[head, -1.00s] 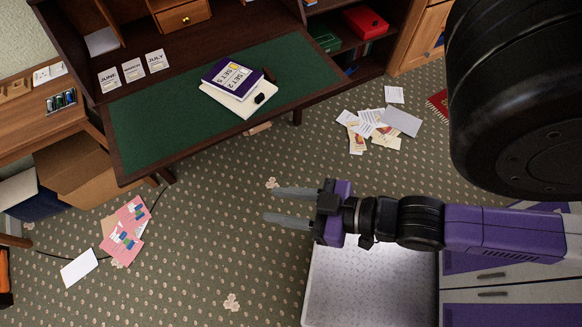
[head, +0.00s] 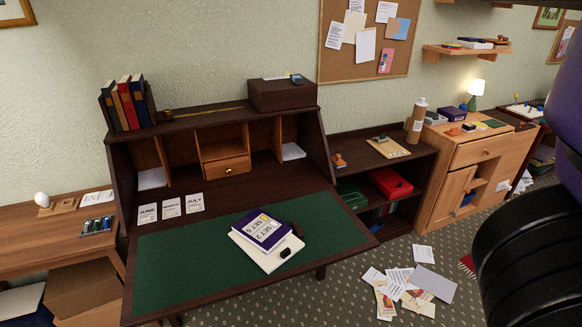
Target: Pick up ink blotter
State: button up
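I cannot tell for sure which thing is the ink blotter. A small dark brown object (head: 297,229) sits on the green desk top (head: 190,262), at the right edge of a purple book (head: 262,230). A small black object (head: 285,252) lies on the white book (head: 268,256) under the purple one. A small orange-brown knobbed object (head: 339,160) stands on the low dark shelf (head: 360,147) to the right. My gripper is out of view; only a dark and purple part of my arm shows at the right edge.
The dark desk has cubbyholes, a small drawer (head: 226,168) and a box (head: 282,95) on top. Three month cards stand at its left. Papers (head: 412,286) litter the patterned carpet at lower right. A wooden cabinet (head: 472,170) stands further right.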

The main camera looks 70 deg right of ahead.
aim_at(338, 162)
jog(key=z, duration=2.05)
jog(key=i+l+u, duration=0.1)
jog(key=u, duration=0.35)
jog(key=i+l+u, duration=0.1)
jog(key=u, duration=0.4)
jog(key=i+l+u, duration=0.15)
jog(key=l, duration=0.3)
jog(key=l+u, duration=0.2)
jog(key=l, duration=0.3)
jog(key=i+l+u, duration=0.15)
jog(key=l, duration=0.8)
jog(key=i, duration=0.55)
